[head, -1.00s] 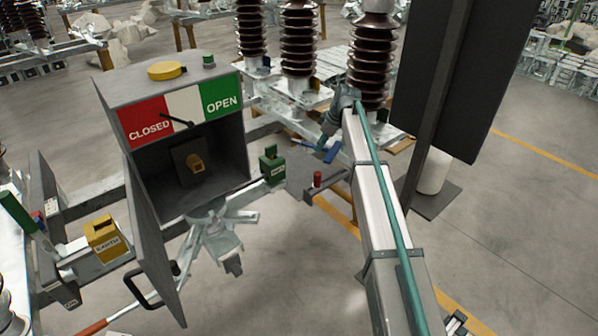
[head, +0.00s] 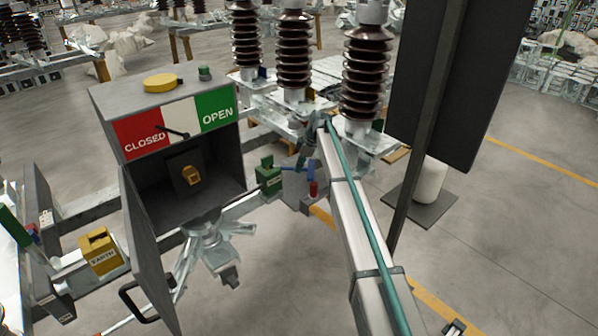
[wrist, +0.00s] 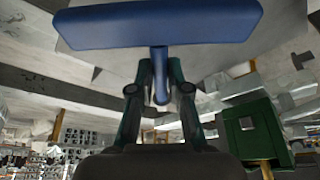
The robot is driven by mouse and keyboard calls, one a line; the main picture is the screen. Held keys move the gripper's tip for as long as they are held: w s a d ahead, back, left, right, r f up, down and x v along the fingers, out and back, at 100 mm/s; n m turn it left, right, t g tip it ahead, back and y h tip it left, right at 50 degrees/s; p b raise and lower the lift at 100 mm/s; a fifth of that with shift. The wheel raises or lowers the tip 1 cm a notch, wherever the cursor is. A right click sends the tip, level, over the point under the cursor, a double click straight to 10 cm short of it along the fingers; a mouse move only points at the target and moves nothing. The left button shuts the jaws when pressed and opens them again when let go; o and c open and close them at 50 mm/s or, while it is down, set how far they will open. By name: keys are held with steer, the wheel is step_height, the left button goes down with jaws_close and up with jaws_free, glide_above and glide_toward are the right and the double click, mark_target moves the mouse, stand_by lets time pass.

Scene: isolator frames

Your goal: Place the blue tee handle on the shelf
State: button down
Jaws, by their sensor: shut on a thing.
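The blue tee handle (wrist: 158,27) spans the top of the wrist view, its crossbar lying sideways and its stem running down between my fingers. My gripper (wrist: 160,88) is shut on that stem. In the head view the blue handle (head: 288,168) is small, beside the green block (head: 268,176) and just left of my gripper (head: 308,158), which is partly hidden by my arm. A small grey ledge (head: 304,206) with a red cylinder (head: 313,189) is just below. I cannot tell whether this ledge is the shelf, or whether the handle touches anything.
The open grey box (head: 107,100) marked CLOSED and OPEN stands left, its door swung toward me. A yellow EARTH block (head: 100,252) is at lower left. Brown insulators (head: 367,75) rise behind my gripper. A dark post (head: 423,130) stands to the right.

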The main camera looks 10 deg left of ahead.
steer(key=shift+f+p, duration=0.3)
steer(key=shift+f, duration=1.35)
steer(key=c, duration=1.1)
jaws_free()
steer(key=shift+c, duration=0.2)
steer(key=b+v, duration=0.3)
steer(key=v, duration=0.9)
steer(key=shift+r, duration=0.3)
